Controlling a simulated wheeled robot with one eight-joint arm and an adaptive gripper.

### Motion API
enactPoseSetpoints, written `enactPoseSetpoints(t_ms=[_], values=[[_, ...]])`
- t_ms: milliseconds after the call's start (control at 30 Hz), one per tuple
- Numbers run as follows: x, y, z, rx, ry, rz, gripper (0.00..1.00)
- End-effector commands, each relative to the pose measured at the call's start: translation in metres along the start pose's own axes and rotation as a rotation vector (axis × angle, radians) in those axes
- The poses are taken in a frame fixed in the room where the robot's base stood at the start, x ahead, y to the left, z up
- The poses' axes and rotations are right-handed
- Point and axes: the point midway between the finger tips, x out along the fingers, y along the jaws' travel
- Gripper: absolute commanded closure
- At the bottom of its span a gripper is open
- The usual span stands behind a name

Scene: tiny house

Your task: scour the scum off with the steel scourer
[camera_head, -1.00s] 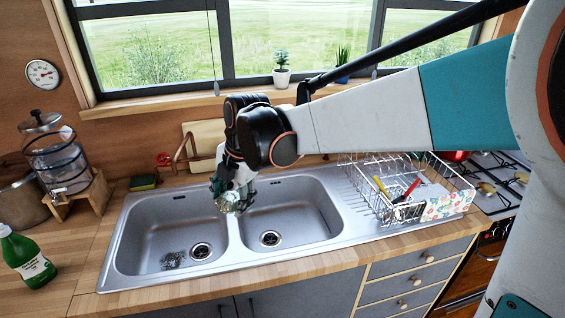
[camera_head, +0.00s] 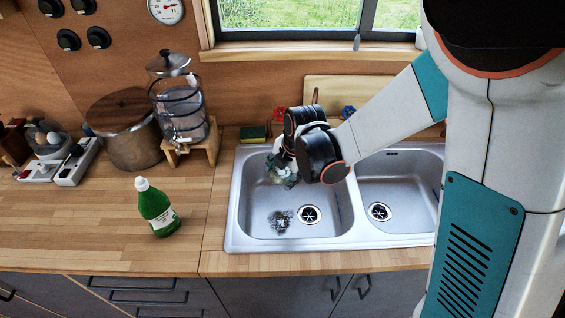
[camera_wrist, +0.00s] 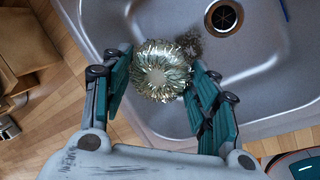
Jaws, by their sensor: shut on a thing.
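The steel scourer (camera_head: 284,173) is a shiny, curly metal ball held above the back part of the left basin. It also shows in the wrist view (camera_wrist: 162,72), between the teal fingers. My gripper (camera_head: 281,161) is shut on it; both fingers flank it in the wrist view (camera_wrist: 159,66). The scum (camera_head: 280,221) is a dark grey, speckled patch on the left basin's floor, left of the drain. In the wrist view the scum (camera_wrist: 190,42) is partly hidden behind the scourer. The steel sink (camera_head: 232,220) has two basins.
A green bottle (camera_head: 158,210) stands on the counter left of the sink. A glass dispenser (camera_head: 180,105) on a wooden stand and a large pot (camera_head: 125,130) are behind it. A sponge (camera_head: 252,134) lies behind the left basin. The basin wall and divider surround the scum.

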Motion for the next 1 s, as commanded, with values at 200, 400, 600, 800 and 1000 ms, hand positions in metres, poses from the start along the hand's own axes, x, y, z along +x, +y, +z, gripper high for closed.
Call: enactPoseSetpoints(t_ms=[200, 400, 600, 800, 1000], values=[[0.018, -0.006, -0.001, 0.000, 0.000, 0.000, 0.65], [0.039, -0.013, -0.003, 0.000, 0.000, 0.000, 0.65], [0.059, -0.020, -0.004, 0.000, 0.000, 0.000, 0.65], [0.080, -0.027, -0.006, 0.000, 0.000, 0.000, 0.65], [0.101, -0.034, -0.007, 0.000, 0.000, 0.000, 0.65]])
